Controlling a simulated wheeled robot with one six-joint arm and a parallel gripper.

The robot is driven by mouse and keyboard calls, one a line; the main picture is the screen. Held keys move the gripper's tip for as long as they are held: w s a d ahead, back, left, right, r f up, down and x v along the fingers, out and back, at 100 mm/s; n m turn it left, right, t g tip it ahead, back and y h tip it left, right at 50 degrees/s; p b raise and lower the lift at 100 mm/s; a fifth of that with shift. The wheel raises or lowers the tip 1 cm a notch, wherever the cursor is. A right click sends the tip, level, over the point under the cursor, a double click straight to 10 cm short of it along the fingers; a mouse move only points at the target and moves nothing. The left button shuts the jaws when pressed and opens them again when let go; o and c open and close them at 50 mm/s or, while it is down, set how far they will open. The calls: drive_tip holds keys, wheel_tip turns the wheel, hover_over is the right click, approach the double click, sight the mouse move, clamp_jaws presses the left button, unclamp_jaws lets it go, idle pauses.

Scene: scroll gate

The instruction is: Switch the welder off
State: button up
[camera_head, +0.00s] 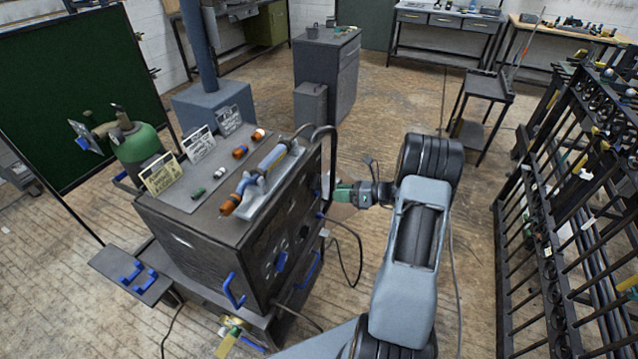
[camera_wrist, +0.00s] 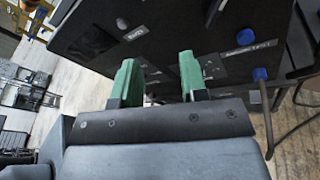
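The welder (camera_head: 195,248) is a dark box on a low cart at the centre-left of the head view. Its control panel (camera_head: 288,240) faces right, toward my arm. In the wrist view the panel (camera_wrist: 185,25) fills the top, with a grey round knob (camera_wrist: 122,23), a dark display (camera_wrist: 92,40), white labels and two blue knobs (camera_wrist: 260,73) at the right. My gripper (camera_wrist: 158,80) has green fingertips spread apart, with nothing clearly held between them. In the head view my gripper (camera_head: 343,193) is just right of the panel. Which control is the power switch, I cannot tell.
Cables (camera_head: 358,250) hang from the panel to the floor. A torch (camera_head: 262,175) and signs (camera_head: 198,143) lie or stand on the welder's top. A dark rack (camera_head: 560,230) stands at the right. Wooden floor between is free.

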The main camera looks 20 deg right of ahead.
sight(318, 183)
drive_tip(key=w+d+f+m+t+h, duration=0.1)
drive_tip(key=d+f+m+t, duration=0.3)
drive_tip(key=d+m, duration=0.1)
drive_tip(key=p+x, duration=0.1)
drive_tip(key=x, duration=0.5)
drive_tip(key=p+x, duration=0.2)
drive_tip(key=x, duration=0.4)
drive_tip(key=shift+w, duration=0.45)
drive_tip(key=shift+c, duration=0.3)
clamp_jaws()
